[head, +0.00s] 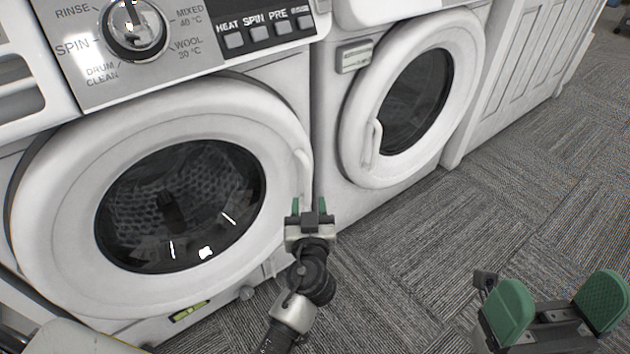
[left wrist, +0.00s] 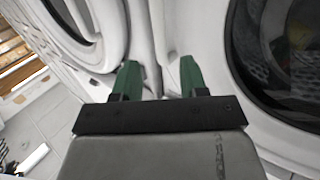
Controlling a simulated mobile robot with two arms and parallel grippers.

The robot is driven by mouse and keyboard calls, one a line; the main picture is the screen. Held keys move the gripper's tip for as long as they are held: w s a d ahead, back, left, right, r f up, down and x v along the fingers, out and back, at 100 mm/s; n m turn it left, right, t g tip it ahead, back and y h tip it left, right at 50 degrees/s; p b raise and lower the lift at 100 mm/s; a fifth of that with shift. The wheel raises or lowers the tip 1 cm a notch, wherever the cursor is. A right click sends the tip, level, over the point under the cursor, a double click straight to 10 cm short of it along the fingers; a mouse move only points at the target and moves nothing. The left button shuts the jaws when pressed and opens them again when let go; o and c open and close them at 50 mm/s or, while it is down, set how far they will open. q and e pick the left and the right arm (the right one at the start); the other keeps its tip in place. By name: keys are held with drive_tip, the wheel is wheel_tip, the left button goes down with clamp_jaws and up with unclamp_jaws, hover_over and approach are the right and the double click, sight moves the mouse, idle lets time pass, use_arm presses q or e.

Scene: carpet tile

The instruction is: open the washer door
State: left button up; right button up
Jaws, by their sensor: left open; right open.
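The left washer has a white round door (head: 60,235) with a dark glass window (head: 185,205); the door is shut. Its curved white handle (head: 303,170) is on the door's right side. My left gripper (head: 309,204) is open just below the handle, fingers pointing up toward it. In the left wrist view its two green fingers (left wrist: 160,80) are apart, with white surfaces beyond; contact with the handle cannot be told. The dark door window also shows at right there (left wrist: 290,50). My right gripper (head: 555,305) is open and empty over the carpet at lower right.
A second front-loading machine (head: 335,125) stands close on the right, its round door (head: 360,120) shut, with a handle (head: 373,143) on its left side. A control panel with a dial (head: 135,30) is above the left door. Grey carpet (head: 440,240) is clear in front.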

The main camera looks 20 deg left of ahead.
sight(308, 181)
use_arm(q)
drive_tip(key=x, duration=0.8)
drive_tip(key=shift+w+a+f, duration=0.1)
drive_tip(key=shift+w+a, duration=0.05)
drive_tip(key=shift+w, duration=0.2)
clamp_jaws()
